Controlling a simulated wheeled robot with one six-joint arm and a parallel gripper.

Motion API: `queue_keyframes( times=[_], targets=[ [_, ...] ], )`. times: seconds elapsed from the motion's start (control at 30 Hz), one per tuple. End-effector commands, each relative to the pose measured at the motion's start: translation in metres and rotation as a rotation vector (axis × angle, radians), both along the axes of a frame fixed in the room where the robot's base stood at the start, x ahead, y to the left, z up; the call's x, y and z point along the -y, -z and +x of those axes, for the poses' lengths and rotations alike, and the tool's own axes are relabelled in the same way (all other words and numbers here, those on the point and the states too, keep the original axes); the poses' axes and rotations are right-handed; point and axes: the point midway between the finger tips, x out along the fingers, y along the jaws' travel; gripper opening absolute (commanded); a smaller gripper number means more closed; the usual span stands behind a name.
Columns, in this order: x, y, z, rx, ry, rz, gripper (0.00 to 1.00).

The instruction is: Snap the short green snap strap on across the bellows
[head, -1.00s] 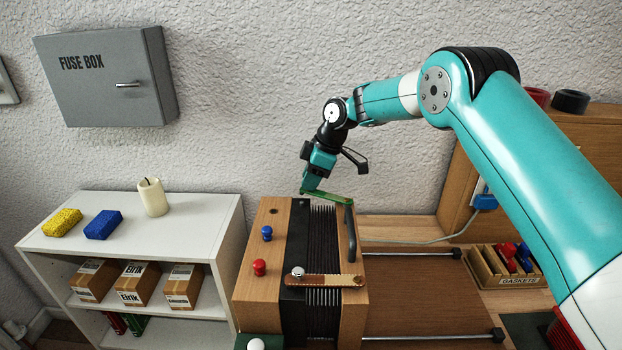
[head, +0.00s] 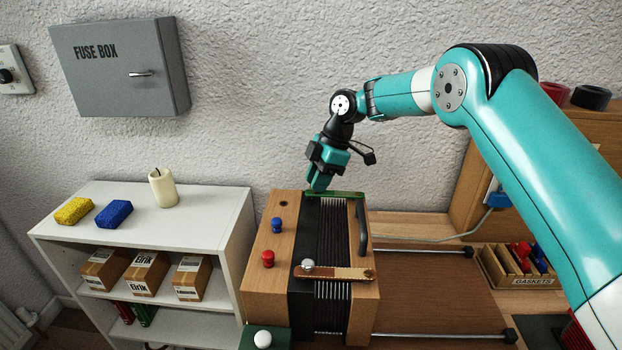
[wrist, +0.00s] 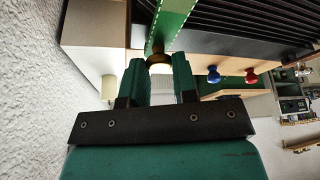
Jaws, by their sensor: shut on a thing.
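The short green snap strap (head: 340,194) lies nearly level across the far end of the black bellows (head: 333,240). My gripper (head: 318,187) is shut on its left end, above the far left of the wooden action box. In the wrist view, the green strap (wrist: 173,22) with white stitching runs away from my fingers (wrist: 159,82), and a brass snap (wrist: 158,60) sits at its near end, at the fingertips. Whether the snap is seated on a stud is hidden. A brown strap (head: 345,272) crosses the bellows nearer the front.
A blue knob (head: 277,225) and a red knob (head: 268,259) stand on the box's left wooden side. A dark handle (head: 362,229) is on the right side. A white shelf (head: 215,208) stands left; a gaskets box (head: 528,281) sits right. The wall is close behind.

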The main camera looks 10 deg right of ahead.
Motion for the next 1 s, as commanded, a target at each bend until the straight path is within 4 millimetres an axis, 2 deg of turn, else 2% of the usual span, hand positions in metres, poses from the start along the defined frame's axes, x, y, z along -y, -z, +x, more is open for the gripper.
queue_keyframes(
  times=[0.2,0.23,0.3,0.33,0.6,0.73,0.87,1.0],
  targets=[
    [0.001,-0.001,0.001,0.001,0.003,-0.001,0.00],
    [0.001,-0.001,0.001,0.001,0.003,-0.001,0.33],
    [0.001,-0.001,0.000,0.001,0.003,-0.001,0.49],
    [0.001,-0.001,0.000,0.000,0.002,-0.001,0.52],
    [0.000,-0.001,0.000,0.000,0.002,0.000,0.52],
    [0.004,-0.010,0.002,0.001,0.003,0.001,0.52],
    [0.013,-0.031,0.004,0.005,0.003,-0.001,0.52],
    [0.027,-0.070,0.008,0.003,0.002,0.000,0.52]
  ],
)
